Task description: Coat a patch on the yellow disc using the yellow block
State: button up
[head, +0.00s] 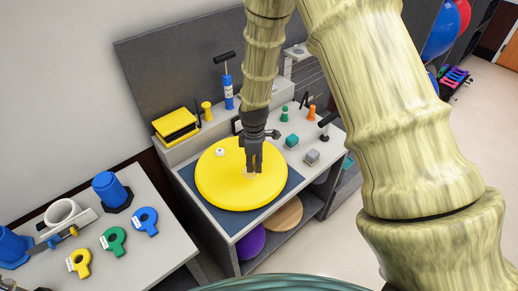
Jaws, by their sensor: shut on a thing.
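The large round yellow disc (219,190) lies flat on a dark blue mat on the workbench. A small white round thing (220,152) sits on its upper left part. My gripper (252,174) points straight down over the disc, right of its middle. It is shut on a small yellowish block (250,176), which I take to be the yellow block. The block is mostly hidden by the fingers and blends with the disc. It is at or very near the disc's surface; I cannot tell whether it touches. No coated patch can be made out.
Behind are a yellow case (175,124), a yellow peg (207,110) and a blue cylinder (228,92). A side table (150,255) at left holds ring-shaped tags and blue parts.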

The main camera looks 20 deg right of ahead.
jog(key=shift+r+p, duration=0.65)
jog(key=shift+r, duration=0.75)
